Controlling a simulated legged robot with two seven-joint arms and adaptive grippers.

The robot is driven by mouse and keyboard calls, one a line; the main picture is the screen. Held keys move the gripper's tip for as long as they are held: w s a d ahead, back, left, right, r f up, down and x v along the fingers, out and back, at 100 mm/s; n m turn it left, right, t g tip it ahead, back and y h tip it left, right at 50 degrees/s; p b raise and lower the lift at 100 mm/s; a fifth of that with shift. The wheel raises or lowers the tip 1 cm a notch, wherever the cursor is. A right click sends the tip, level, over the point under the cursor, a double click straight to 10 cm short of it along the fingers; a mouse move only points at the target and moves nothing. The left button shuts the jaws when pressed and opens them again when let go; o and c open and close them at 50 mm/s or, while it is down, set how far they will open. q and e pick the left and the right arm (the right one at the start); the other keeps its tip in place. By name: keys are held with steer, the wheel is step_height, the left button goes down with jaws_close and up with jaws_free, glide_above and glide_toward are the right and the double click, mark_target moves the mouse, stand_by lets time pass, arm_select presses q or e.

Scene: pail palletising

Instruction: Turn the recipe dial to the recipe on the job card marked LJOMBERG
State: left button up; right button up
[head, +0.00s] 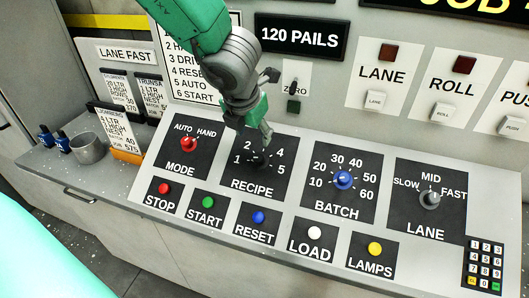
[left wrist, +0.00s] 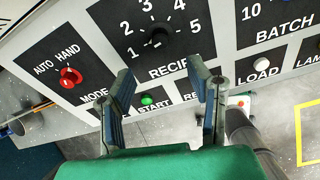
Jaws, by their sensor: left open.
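The recipe dial (head: 262,161) is a dark knob on a black plate marked 1 to 5. My left gripper (head: 256,134) hangs just above it and partly covers it in the head view. In the left wrist view the left gripper (left wrist: 161,70) is open and empty, with the recipe dial (left wrist: 160,40) beyond the gap between its fingers, apart from them. I cannot tell where the dial points. The LJOMBERG job card (head: 118,127) stands in an orange-based holder at the left; its small lines are hard to read. My right gripper is out of view.
The red mode dial (head: 188,143) is left of the recipe dial, the blue batch dial (head: 343,180) right. Stop (head: 164,188), start (head: 208,202) and reset (head: 258,217) buttons line the front. A grey cup (head: 88,148) and other job cards stand left.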

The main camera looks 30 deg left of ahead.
mark_target(259, 156)
arm_select(q)
steer(key=b+x, duration=0.2)
steer(key=x, duration=0.8)
steer(key=shift+f, duration=0.35)
steer(key=shift+x, duration=0.9)
steer(key=shift+r, duration=0.1)
jaws_close()
